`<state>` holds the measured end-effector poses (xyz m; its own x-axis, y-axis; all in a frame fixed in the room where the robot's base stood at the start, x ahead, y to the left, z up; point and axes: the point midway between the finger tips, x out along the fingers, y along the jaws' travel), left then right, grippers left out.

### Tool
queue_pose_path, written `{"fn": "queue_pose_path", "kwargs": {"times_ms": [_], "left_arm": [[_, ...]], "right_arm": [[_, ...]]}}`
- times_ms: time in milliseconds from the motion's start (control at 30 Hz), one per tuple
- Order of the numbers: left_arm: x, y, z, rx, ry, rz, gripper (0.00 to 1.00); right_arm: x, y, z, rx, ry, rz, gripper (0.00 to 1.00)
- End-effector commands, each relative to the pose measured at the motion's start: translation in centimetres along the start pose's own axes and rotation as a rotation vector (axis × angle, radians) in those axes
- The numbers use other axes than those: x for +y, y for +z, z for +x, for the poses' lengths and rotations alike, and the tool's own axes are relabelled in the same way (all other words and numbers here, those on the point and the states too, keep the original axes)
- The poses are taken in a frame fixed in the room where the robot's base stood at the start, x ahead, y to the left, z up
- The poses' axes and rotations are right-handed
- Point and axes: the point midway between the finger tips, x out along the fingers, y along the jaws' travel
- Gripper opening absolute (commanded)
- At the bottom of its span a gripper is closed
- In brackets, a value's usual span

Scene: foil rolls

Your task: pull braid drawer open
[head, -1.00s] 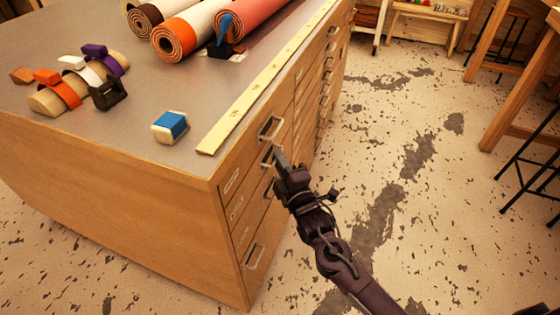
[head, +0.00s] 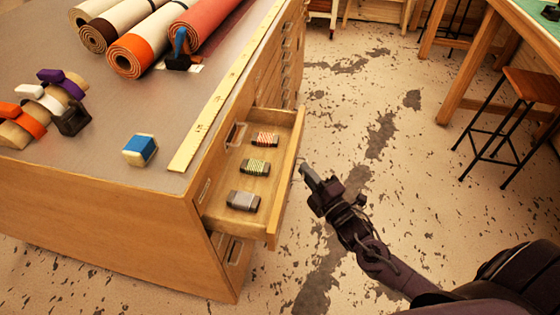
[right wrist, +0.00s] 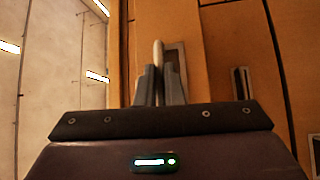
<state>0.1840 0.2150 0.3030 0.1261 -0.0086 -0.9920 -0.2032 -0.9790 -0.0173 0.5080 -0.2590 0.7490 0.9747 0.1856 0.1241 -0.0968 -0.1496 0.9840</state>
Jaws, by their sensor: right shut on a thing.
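A wooden drawer (head: 273,190) stands pulled out from the long side of the wooden cabinet (head: 110,215). Inside it lie a grey bundle (head: 243,201), a green-striped bundle (head: 255,167) and an orange-striped bundle (head: 264,139), spaced in a row. My right gripper (head: 306,170) is at the outer face of the drawer front, shut on the drawer handle. In the right wrist view the two fingers close on the pale handle (right wrist: 158,52) in front of the wooden drawer face. My left gripper is not in view.
On the cabinet top are several rolls (head: 140,45), a yellow ruler (head: 228,85), a blue-and-white block (head: 140,149) and a tape rack (head: 40,110). Clear floor (head: 350,130) lies right of the drawer; a stool (head: 530,86) stands at the far right.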

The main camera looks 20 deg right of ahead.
Motion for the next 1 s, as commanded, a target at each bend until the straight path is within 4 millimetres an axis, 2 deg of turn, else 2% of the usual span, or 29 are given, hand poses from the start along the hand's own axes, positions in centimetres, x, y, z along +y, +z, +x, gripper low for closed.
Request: {"fn": "queue_pose_path", "kwargs": {"times_ms": [33, 200, 400, 600, 967, 1000], "left_arm": [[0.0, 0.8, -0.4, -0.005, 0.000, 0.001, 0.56], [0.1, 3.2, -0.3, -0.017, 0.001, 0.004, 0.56], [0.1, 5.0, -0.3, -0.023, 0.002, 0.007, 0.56], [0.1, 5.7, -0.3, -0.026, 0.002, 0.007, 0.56], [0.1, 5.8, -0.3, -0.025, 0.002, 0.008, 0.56], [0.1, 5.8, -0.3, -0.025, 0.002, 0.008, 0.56]], "right_arm": [[0.4, 0.8, -1.0, 0.000, -0.007, -0.002, 0.00], [0.9, 3.1, -3.3, -0.001, -0.006, 0.000, 0.00], [1.3, 4.9, -5.0, -0.001, -0.003, 0.000, 0.00], [1.4, 5.7, -5.7, -0.002, -0.001, 0.002, 0.00], [1.4, 5.8, -5.8, -0.002, -0.001, 0.001, 0.00], [1.4, 5.8, -5.8, -0.003, -0.001, 0.001, 0.09]]}}
